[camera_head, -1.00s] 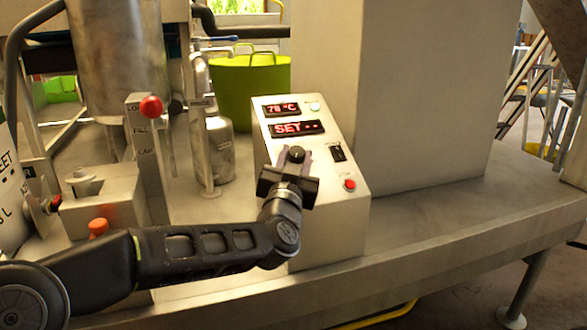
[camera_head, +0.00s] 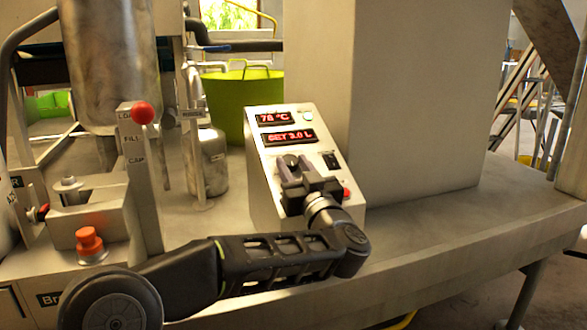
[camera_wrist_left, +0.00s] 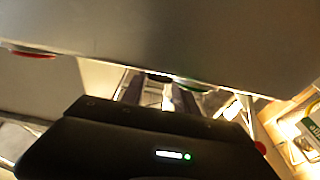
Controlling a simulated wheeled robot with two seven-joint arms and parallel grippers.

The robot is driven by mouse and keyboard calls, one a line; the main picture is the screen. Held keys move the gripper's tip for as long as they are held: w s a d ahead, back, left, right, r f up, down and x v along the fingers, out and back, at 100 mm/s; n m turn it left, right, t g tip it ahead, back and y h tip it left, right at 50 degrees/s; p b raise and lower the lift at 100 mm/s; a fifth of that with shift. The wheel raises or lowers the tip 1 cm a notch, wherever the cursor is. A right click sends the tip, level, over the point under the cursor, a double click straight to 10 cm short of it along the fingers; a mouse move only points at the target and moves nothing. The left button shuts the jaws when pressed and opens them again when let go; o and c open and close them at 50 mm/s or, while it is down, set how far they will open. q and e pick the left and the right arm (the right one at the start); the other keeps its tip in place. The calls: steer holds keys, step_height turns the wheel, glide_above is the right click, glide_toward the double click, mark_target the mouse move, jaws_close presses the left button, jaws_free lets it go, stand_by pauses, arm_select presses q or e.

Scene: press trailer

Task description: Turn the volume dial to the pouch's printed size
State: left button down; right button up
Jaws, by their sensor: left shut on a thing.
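The volume dial (camera_head: 288,160) is a dark round knob on the sloped face of the steel control box (camera_head: 262,195). My left gripper (camera_head: 294,164) is at the dial with its fingers shut on it, hiding part of the knob. The red display (camera_head: 289,138) above it reads "SET 3.0 L". In the left wrist view the fingers (camera_wrist_left: 160,92) reach toward the panel, but the dial is not clear. A white thing, possibly the pouch (camera_head: 8,212), is cut off at the left edge; its print is not readable. My right gripper is not in view.
A display (camera_head: 275,118) reads 78 °C. A black switch (camera_head: 330,160) and red button (camera_head: 346,192) sit right of the dial. A red-knobbed lever (camera_head: 142,113) and orange knob (camera_head: 89,240) stand left. The steel counter (camera_head: 430,215) to the right is clear.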

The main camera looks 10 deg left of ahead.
arm_select(q)
steer(key=shift+r, duration=0.1)
steer(key=c, duration=0.9)
jaws_free()
steer(key=shift+c, duration=0.2)
steer(key=b+v, duration=0.3)
steer(key=v, duration=0.3)
steer(key=shift+w+b, duration=0.1)
steer(key=shift+b, duration=0.2)
steer(key=shift+b+v, duration=0.45)
steer(key=shift+v, duration=0.5)
